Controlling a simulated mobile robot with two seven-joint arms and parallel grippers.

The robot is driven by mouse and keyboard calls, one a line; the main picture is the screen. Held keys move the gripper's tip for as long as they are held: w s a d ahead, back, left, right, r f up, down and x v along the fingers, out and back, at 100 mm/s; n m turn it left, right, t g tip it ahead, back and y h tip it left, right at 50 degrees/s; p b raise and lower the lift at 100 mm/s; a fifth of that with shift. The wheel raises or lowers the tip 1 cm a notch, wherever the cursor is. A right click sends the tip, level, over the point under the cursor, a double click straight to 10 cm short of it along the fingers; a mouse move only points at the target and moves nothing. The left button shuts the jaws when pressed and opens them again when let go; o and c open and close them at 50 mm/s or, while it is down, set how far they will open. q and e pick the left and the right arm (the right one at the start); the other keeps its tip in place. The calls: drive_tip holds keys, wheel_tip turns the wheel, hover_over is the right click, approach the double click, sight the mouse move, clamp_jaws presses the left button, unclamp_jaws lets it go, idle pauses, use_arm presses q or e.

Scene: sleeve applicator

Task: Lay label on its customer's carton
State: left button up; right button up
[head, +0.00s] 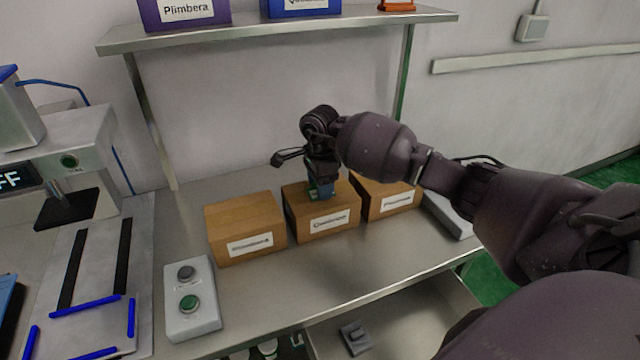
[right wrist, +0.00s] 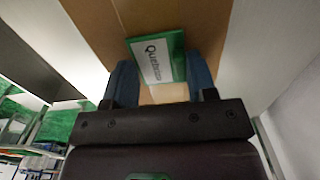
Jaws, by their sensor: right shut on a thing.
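Three brown cartons with white name labels stand in a row on the metal table: the left carton (head: 245,228), the middle carton (head: 321,222) and the right carton (head: 388,196). My right gripper (head: 321,193) points down over the top of the middle carton. In the right wrist view its blue fingers (right wrist: 160,88) are shut on a green-edged label (right wrist: 157,60) with a white face; its print starts with "Qu". The label is at the carton's top; I cannot tell whether it touches. My left gripper is not in view.
A grey button box (head: 191,300) with a green and a dark button stands front left of the cartons. A machine (head: 75,150) with blue guides is at the left. A shelf (head: 280,32) with coloured bins runs above.

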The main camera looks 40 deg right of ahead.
drive_tip(key=shift+r, duration=0.15)
drive_tip(key=o, duration=0.9)
wheel_tip(320, 180, up, 12)
idle(0.7)
